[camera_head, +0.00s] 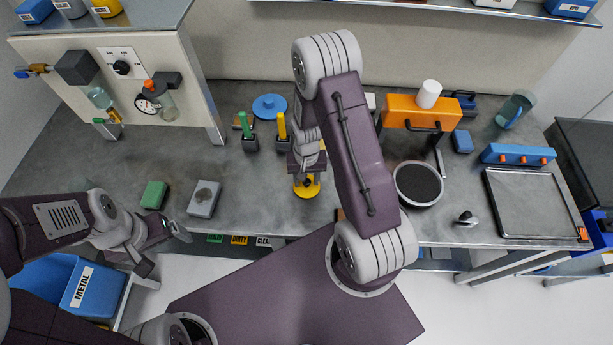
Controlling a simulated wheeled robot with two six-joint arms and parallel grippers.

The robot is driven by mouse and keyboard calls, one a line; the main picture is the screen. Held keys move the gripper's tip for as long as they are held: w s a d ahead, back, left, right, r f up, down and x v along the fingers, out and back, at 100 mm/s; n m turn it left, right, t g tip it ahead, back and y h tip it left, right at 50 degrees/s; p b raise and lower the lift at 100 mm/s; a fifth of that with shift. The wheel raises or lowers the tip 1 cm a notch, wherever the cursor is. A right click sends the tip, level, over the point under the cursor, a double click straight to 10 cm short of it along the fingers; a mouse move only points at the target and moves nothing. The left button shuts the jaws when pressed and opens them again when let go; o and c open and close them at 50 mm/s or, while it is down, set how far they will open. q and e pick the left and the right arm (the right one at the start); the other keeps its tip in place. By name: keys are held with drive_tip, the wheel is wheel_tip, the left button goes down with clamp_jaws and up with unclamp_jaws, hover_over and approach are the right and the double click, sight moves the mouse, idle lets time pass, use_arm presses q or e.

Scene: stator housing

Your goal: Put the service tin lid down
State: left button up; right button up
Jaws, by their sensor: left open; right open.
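A yellow round piece (312,190) with a dark centre lies on the bench below my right gripper (307,170). It may be the service tin lid, but I cannot tell for sure. My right gripper is open, pointing down just above it, and hides part of it. I cannot tell whether the fingers touch it. A blue round disc with a knob (270,106) lies farther back, to the left. A round grey container with a dark inside (418,184) stands to the right. My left gripper (164,248) is open and empty at the bench's front left edge.
A green block (154,195) and a grey box (204,198) lie at the left. Dark holders with a green (246,130) and a yellow stick (282,128) stand behind. An orange frame (420,112) and a tray (536,203) are at the right. Bench front centre-left is clear.

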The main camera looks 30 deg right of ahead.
sight(307, 181)
wheel_tip(307, 181, up, 12)
drive_tip(key=s+a+r+n+t+b, duration=0.1)
drive_tip(key=s+a+r+n, duration=0.2)
drive_tip(key=s, duration=0.5)
drive_tip(key=shift+s+a+n, duration=0.35)
drive_tip(key=shift+a+n, duration=0.45)
drive_tip(key=shift+a, duration=0.2)
idle(0.3)
